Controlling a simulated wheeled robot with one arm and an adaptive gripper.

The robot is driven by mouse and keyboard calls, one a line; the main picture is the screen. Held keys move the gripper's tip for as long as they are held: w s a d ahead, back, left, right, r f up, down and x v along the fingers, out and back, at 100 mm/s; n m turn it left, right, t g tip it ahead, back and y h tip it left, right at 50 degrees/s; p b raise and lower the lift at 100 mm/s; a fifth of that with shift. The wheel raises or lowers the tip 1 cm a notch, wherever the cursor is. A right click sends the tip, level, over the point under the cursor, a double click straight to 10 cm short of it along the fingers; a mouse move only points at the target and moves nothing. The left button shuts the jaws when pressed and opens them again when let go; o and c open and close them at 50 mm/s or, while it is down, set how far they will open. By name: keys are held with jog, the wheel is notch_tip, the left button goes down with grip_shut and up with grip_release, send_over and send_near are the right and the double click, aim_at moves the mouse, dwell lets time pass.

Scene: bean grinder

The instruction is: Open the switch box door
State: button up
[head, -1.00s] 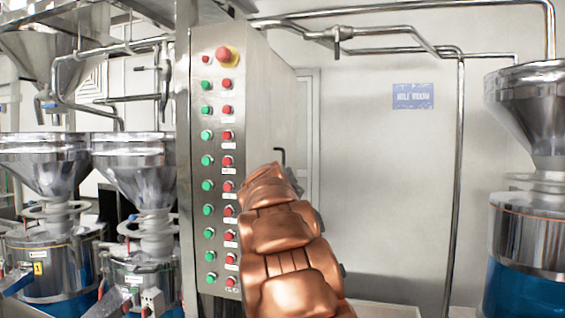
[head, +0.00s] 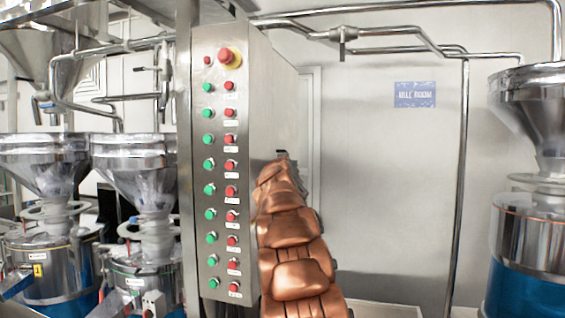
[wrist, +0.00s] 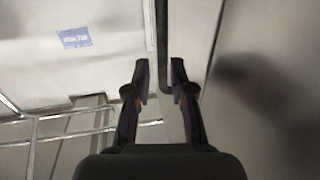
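The switch box (head: 276,105) is a tall metal cabinet left of centre in the head view, its narrow front lined with green and red buttons. Its side panel also fills the right of the wrist view (wrist: 270,60). A dark bar handle (wrist: 162,40) stands out from that side, seen in the wrist view. My gripper (wrist: 160,64) is open, with the handle's bar showing between its two fingertips. I cannot tell whether either finger touches it. In the head view my copper-coloured arm hides most of the gripper and handle. The door looks closed.
Steel grinders with hoppers stand left of the box (head: 140,160) and at the far right (head: 540,130). A vertical pipe (head: 460,180) runs along the back wall, near a blue sign (head: 415,94). The floor space between box and right grinder looks free.

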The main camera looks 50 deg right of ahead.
jog(key=shift+p+x, duration=0.75)
jog(key=shift+x, duration=0.9)
jog(key=shift+a+r, duration=0.1)
jog(key=shift+c, duration=0.3)
grip_shut()
